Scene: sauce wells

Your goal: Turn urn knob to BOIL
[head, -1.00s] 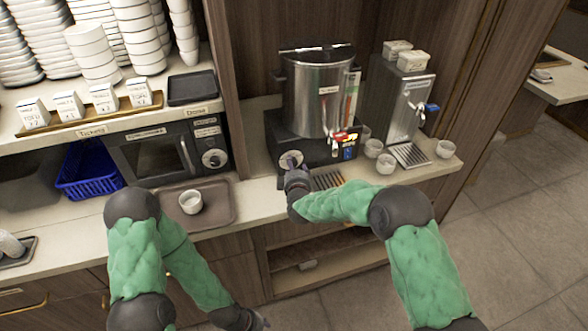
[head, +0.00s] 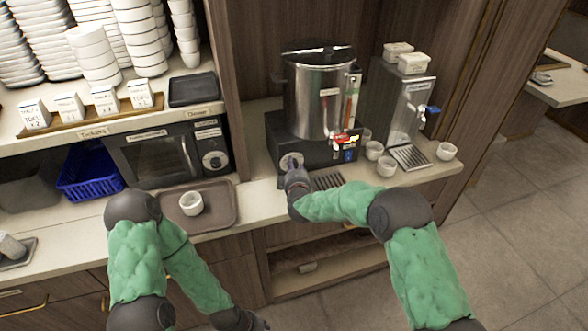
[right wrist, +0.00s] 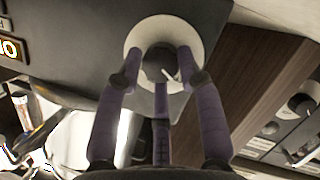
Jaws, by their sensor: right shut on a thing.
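The steel urn (head: 318,98) stands on a black base on the counter. Its knob sits on a pale round dial (head: 291,160) at the left of the base front. My right gripper (head: 293,172) is at the dial. In the right wrist view its purple fingers (right wrist: 160,78) are closed around the dark knob (right wrist: 158,64), with the pale dial plate (right wrist: 135,40) behind. A white mark shows on the knob; I cannot read the dial's labels. My left gripper (head: 250,322) hangs low at the bottom edge, away from the counter; its fingers are too unclear to judge.
Right of the urn stand a steel dispenser (head: 400,105) and several white cups (head: 387,166). Left are a microwave (head: 165,153), a brown tray (head: 222,212) with a white cup (head: 191,203), and a blue basket (head: 92,175). Stacked dishes fill the shelf above.

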